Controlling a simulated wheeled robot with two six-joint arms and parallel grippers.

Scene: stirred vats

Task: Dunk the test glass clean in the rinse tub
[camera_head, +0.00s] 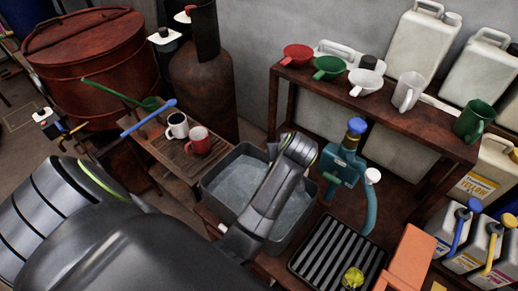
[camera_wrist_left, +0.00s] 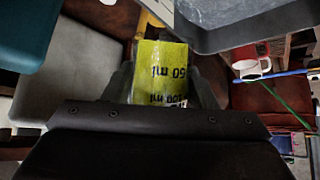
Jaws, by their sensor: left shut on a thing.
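My left gripper (camera_wrist_left: 160,90) is shut on the test glass (camera_wrist_left: 162,58), which looks yellow and carries dark ml markings that appear upside down in the left wrist view. I cannot tell whether the yellow is liquid or a coating. The grey rinse tub (camera_head: 217,201) holds pale water and stands mid-picture in the head view. My dark arm reaches across it and hides part of the water; the gripper and glass are hidden there. The tub's wall (camera_wrist_left: 240,32) shows at the top of the wrist view, apart from the glass. My right gripper is not in view.
A teal pump (camera_head: 350,168) stands right of the tub, with a ribbed black rack (camera_head: 318,258) in front. A yellow-green item (camera_head: 352,277) is at the rack's near edge. White (camera_head: 177,125) and red (camera_head: 198,141) mugs stand left. A shelf (camera_head: 375,100) holds cups behind.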

